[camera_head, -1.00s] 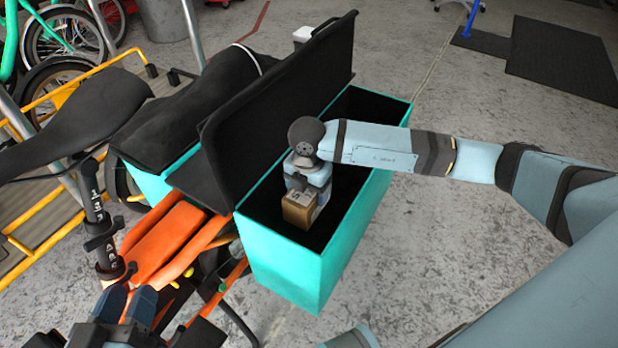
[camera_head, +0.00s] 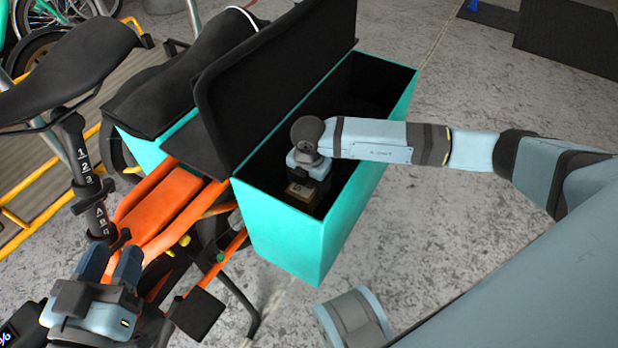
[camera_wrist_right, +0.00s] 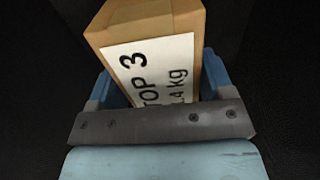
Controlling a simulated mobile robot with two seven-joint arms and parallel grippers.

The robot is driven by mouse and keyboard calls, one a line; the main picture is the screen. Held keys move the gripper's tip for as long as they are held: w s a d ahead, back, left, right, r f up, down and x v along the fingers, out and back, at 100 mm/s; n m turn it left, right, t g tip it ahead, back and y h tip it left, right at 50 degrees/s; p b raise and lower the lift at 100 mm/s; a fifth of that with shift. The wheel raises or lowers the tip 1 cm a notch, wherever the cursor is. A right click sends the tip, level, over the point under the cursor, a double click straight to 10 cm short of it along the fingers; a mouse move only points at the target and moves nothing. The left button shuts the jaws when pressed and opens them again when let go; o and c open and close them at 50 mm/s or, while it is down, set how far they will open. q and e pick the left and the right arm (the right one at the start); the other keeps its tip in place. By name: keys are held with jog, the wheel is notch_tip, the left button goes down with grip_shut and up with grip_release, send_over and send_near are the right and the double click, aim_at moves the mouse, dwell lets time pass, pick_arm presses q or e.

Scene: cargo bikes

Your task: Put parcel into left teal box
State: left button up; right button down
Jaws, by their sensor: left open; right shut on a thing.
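The parcel (camera_head: 301,193) is a small brown box with a white label. My right gripper (camera_head: 308,182) is shut on it and holds it inside the open teal box (camera_head: 285,228), below the rim. In the right wrist view the parcel (camera_wrist_right: 180,22) sits between the blue fingers, and its label reads "3" and "kg". Whether the parcel touches the box floor is hidden. The teal box has a dark inside and its black lid (camera_head: 275,85) stands up on its left side.
The orange bike frame (camera_head: 160,218) with a black saddle (camera_head: 68,66) stands left of the box. A second teal box (camera_head: 150,150) with a black cover is beyond the lid. The concrete floor on the right is clear up to a dark mat (camera_head: 570,38).

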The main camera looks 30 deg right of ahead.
pick_arm(q)
jog(key=shift+s+f, duration=0.1)
pick_arm(e)
grip_release()
jog(key=shift+r, duration=0.1)
notch_tip(320, 180, up, 9)
jog(key=p, duration=0.3)
jog(key=shift+r+p, duration=0.2)
jog(key=shift+p, duration=0.2)
pick_arm(q)
jog(key=shift+s+d+r+n+p, duration=0.2)
jog(key=shift+s+r+n, duration=0.15)
jog(key=shift+r+n, duration=0.25)
jog(key=shift+s+d+r+n+p, duration=0.2)
jog(key=shift+s+r+n, duration=0.15)
jog(key=shift+r+n, duration=0.2)
pick_arm(e)
notch_tip(320, 180, up, 3)
jog(key=shift+f, duration=0.15)
pick_arm(q)
jog(key=shift+a, duration=0.1)
